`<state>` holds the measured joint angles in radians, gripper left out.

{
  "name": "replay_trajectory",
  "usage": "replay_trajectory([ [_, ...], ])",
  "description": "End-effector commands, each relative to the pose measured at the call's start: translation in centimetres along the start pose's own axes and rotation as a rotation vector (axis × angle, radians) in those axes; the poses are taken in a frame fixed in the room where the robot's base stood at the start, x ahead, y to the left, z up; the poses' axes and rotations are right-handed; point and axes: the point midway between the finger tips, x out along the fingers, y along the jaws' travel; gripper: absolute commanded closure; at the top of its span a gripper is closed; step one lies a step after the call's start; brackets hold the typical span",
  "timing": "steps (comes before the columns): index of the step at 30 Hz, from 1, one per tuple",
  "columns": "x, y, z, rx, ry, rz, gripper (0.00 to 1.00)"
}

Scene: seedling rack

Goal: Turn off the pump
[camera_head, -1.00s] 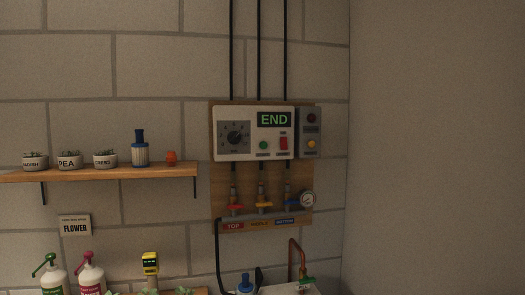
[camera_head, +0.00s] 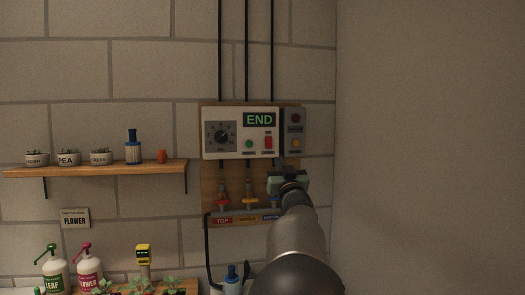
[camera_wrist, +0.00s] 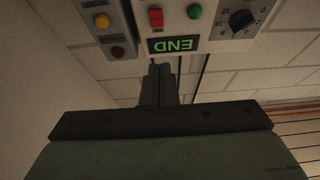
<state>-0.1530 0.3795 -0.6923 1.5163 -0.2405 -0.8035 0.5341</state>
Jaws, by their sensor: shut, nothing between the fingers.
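The white control panel (camera_head: 238,151) is on the wall, with a green END display (camera_head: 259,120), a dark dial (camera_head: 221,136), a green button (camera_head: 249,144) and a red switch (camera_head: 268,143). A grey box (camera_head: 286,132) beside it has a dark red round part and an amber one. In the wrist view the panel is upside down, with the red switch (camera_wrist: 155,18) and green button (camera_wrist: 194,11) near the top. My gripper (camera_wrist: 160,72) is shut and empty, its fingertips pointing toward the panel. In the head view my gripper (camera_head: 288,178) is below the grey box, its fingertips unclear.
Red (camera_head: 223,201) and yellow (camera_head: 249,203) valves sit on pipes under the panel; my arm partly covers the blue one. Spray bottles (camera_head: 88,270) stand lower left. The right wall (camera_head: 430,150) is bare.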

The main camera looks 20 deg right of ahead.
Motion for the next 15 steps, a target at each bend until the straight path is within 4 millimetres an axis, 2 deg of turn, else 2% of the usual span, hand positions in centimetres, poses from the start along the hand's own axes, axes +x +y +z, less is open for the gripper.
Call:
replay_trajectory([
  [8,0.8,0.0,-0.1,0.000,-0.002,0.001,1.00],
  [11,2.2,0.0,-0.2,-0.003,-0.002,0.000,1.00],
  [15,5.2,0.0,-0.3,-0.005,-0.004,-0.001,1.00],
])
